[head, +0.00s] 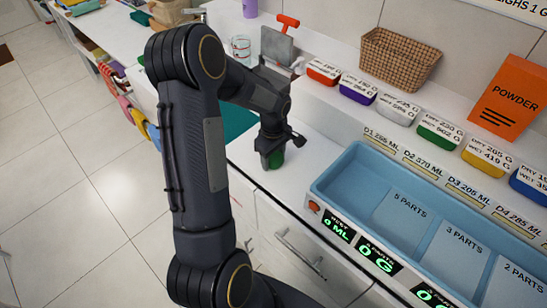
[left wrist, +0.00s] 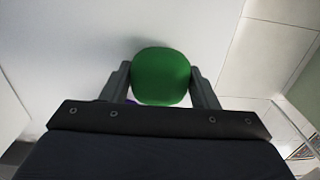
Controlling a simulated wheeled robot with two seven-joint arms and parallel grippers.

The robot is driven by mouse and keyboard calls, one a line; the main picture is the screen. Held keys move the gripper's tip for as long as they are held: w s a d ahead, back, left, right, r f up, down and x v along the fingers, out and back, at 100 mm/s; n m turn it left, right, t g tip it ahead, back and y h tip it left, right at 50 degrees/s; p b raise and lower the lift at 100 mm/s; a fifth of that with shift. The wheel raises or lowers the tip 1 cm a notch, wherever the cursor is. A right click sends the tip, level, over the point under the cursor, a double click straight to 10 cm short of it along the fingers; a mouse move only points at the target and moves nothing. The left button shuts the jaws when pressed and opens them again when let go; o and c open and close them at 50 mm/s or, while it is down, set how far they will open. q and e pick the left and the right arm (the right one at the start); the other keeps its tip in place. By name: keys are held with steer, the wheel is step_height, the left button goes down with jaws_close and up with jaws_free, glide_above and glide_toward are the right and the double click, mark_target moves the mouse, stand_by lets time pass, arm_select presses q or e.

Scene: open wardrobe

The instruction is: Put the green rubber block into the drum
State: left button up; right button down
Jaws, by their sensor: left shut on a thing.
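The green rubber block (head: 277,159) is rounded and dark green. My left gripper (head: 270,160) is shut on it, with the fingers pointing down at the white counter beside the blue tray. In the left wrist view the block (left wrist: 160,75) sits between the two fingers, one on each side. Whether the block touches the counter is hard to tell. I cannot make out which thing is the drum. My right gripper is not in view.
A blue tray (head: 340,180) with labelled compartments stands at the right. Behind it are several small coloured labelled tubs, a wicker basket (head: 398,62) and an orange powder box (head: 508,97). A clear beaker (head: 240,48) stands farther back. My left arm hides part of the counter.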

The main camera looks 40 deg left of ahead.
arm_select(q)
steer(key=shift+r, duration=0.35)
step_height(320, 180, up, 2)
steer(key=shift+r, duration=0.2)
steer(key=s+d+r+b, duration=0.3)
steer(key=s+r, duration=0.6)
steer(key=s, duration=0.4)
steer(key=shift+s+d+r, duration=0.25)
steer(key=shift+d+r, duration=0.05)
steer(key=shift+d, duration=0.3)
